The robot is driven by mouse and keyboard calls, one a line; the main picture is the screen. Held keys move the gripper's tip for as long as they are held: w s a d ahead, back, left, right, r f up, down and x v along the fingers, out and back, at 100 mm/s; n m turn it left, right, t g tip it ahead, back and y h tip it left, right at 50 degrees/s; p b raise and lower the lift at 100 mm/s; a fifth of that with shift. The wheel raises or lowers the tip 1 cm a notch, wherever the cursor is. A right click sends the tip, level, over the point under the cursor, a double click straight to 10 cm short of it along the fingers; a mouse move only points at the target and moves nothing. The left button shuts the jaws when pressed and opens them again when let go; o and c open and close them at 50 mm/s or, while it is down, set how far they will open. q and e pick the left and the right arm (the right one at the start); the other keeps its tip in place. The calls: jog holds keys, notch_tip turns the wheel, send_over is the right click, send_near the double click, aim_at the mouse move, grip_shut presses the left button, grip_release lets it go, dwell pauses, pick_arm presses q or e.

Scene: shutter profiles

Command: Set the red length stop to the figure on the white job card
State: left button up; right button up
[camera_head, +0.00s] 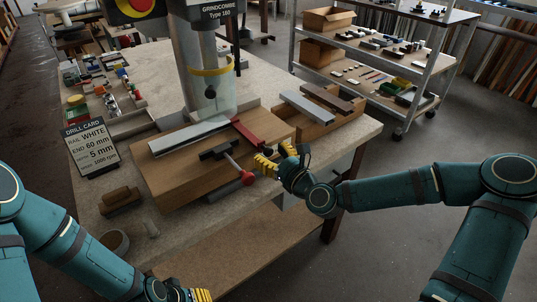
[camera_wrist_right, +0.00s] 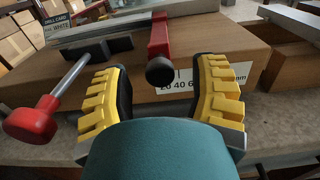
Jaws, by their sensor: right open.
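The red length stop (camera_head: 246,132) lies across the end of the pale rail (camera_head: 188,136) on the wooden jig block (camera_head: 172,177). In the right wrist view the stop (camera_wrist_right: 159,38) has a black knob (camera_wrist_right: 160,71) facing me, above a white scale (camera_wrist_right: 192,84) reading 20, 40 and a partly hidden 6. The white job card (camera_head: 90,147) reads rail WHITE, end 60 mm, 5 mm and 1000 rpm. My right gripper (camera_head: 267,160) is open before the knob, its yellow fingers (camera_wrist_right: 160,95) on either side and covering part of the scale. My left gripper (camera_head: 196,294) shows only partly at the bottom edge.
A red-ended clamp lever (camera_head: 247,178) sticks out beside my right gripper; its red knob (camera_wrist_right: 30,121) is left of the fingers. A wooden block with grey and brown profiles (camera_head: 307,106) stands to the right. The drill column (camera_head: 207,75) rises behind the jig.

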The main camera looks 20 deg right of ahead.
jog(key=shift+w+a, duration=0.25)
jog(key=shift+w, duration=0.4)
jog(key=shift+c, duration=0.4)
grip_shut()
jog(key=d, duration=0.2)
jog(key=w+d, duration=0.1)
jog(key=d, duration=0.1)
jog(key=shift+w+p, duration=0.2)
jog(key=shift+p, duration=0.15)
jog(key=shift+o, duration=0.4)
grip_release()
jog(key=shift+s, duration=0.15)
jog(key=v, duration=1.1)
jog(key=shift+s, duration=0.4)
